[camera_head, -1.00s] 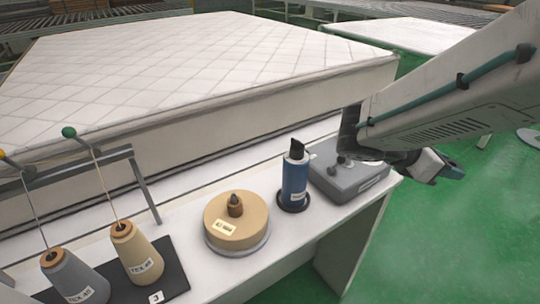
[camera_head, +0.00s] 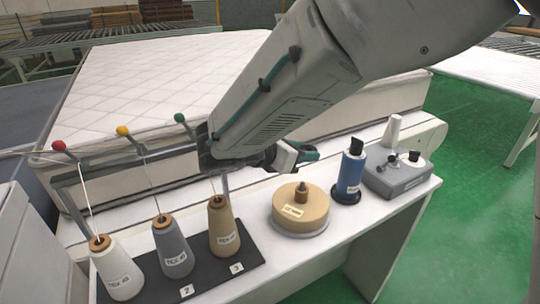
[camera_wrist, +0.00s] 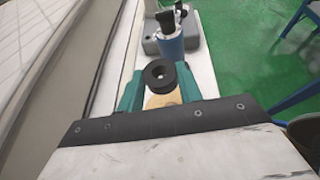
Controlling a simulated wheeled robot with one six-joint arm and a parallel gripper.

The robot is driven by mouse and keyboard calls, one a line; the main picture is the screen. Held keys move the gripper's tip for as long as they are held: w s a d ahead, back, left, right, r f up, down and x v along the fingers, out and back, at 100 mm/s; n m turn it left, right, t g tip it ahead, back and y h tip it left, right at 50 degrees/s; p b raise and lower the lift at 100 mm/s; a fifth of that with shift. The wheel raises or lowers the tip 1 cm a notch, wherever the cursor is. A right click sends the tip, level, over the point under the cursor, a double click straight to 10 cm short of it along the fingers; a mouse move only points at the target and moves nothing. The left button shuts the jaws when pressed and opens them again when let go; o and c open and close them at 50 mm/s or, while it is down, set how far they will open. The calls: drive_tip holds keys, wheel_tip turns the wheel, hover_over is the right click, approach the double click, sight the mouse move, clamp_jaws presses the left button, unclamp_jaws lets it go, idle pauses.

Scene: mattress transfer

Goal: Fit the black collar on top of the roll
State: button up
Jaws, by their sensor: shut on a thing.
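The tan roll (camera_head: 287,212) lies flat on a pale round base on the white table, with a brown core and a dark tip standing up from its middle. My gripper (camera_head: 308,156) hangs above the table behind the roll in the head view. In the wrist view, the teal jaws (camera_wrist: 159,85) are shut on the black collar (camera_wrist: 158,75), a thick ring with a hole. Part of the roll (camera_wrist: 160,100) shows below the collar, apparently with a gap. The collar cannot be made out in the head view.
A blue spool (camera_head: 351,172) stands right of the roll, close to a grey box (camera_head: 396,180) with small knobs and a white cone. Several yarn cones, one of them tan (camera_head: 222,228), stand left on a black mat under a thread rack. A mattress (camera_head: 150,85) lies behind.

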sight(302, 182)
drive_tip(key=shift+a, duration=0.1)
drive_tip(key=shift+s+a, duration=0.15)
drive_tip(key=shift+f, duration=2.9)
drive_tip(key=shift+f, duration=1.3)
drive_tip(key=shift+s+f, duration=0.1)
drive_tip(key=shift+f, duration=0.05)
